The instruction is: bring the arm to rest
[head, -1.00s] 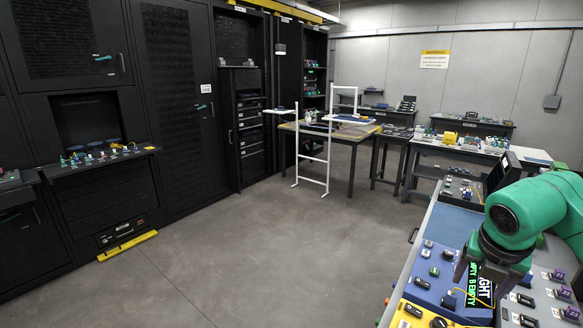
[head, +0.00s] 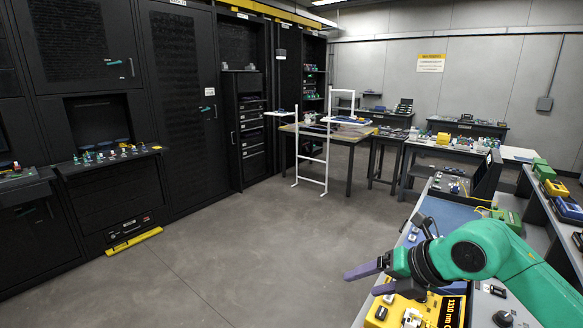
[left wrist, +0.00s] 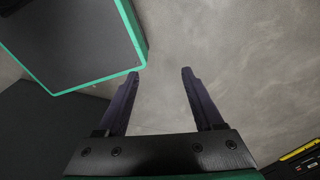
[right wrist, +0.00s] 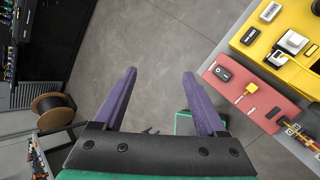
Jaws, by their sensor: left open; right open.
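My right gripper (head: 366,272) is at the lower right of the head view, at the end of my green right arm. Its fingers point left, beside the workbench and over open floor. In the right wrist view its two purple fingers (right wrist: 161,95) are spread apart with only grey floor between them. My left gripper (left wrist: 160,90) shows only in the left wrist view. Its two dark fingers are spread apart, with bare floor between them. My left arm is not in the head view.
The bench's yellow panel (head: 390,308) lies below my right arm; yellow (right wrist: 262,45) and red (right wrist: 243,95) panels show in the right wrist view. A cable spool (right wrist: 53,111) stands at left there. Black cabinets (head: 178,110) line the left wall. The middle floor (head: 260,240) is clear.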

